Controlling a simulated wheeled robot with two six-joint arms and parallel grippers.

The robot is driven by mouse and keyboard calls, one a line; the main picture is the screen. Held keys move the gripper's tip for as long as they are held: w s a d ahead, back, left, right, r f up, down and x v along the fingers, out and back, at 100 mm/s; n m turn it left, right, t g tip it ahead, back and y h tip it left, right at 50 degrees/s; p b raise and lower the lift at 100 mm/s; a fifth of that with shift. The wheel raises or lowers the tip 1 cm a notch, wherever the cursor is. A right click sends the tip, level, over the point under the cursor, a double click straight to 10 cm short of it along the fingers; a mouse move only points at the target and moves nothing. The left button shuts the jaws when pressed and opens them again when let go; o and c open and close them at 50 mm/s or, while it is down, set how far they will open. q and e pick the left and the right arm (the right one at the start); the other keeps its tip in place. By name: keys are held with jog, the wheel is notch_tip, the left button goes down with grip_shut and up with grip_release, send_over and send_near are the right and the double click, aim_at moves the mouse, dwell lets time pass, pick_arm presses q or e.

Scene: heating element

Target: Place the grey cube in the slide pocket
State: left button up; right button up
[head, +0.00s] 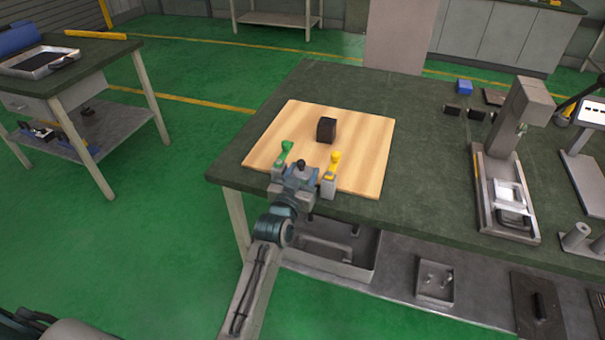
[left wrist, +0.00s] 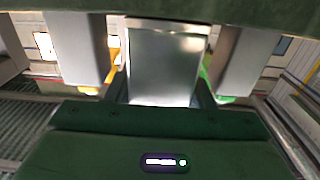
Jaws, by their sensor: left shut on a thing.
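The grey cube (left wrist: 165,62) shows in the left wrist view as a shiny grey block between the two fingers. My left gripper (head: 311,160) is shut on it, above the near part of the wooden board in the head view. Its fingers carry a green part and a yellow part. The cube cannot be made out clearly in the head view. The slide pocket (head: 512,198) appears to be on the slide of the grey press-like fixture (head: 490,172) at the right of the table, well apart from the gripper. My right gripper is not in view.
A dark block (head: 326,130) stands on the wooden board (head: 365,165) just beyond the gripper. A blue block (head: 464,87) and small dark pieces lie behind the fixture. The green tabletop (head: 425,165) between board and fixture is clear. Grey cylinders (head: 575,236) stand at the right.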

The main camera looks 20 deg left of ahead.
pick_arm(q)
jog(key=shift+f, duration=0.1)
jog(key=o, duration=1)
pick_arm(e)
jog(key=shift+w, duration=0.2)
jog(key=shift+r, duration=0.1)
pick_arm(q)
jog(key=s+b, duration=0.2)
jog(key=s, duration=1)
jog(key=shift+a, duration=0.15)
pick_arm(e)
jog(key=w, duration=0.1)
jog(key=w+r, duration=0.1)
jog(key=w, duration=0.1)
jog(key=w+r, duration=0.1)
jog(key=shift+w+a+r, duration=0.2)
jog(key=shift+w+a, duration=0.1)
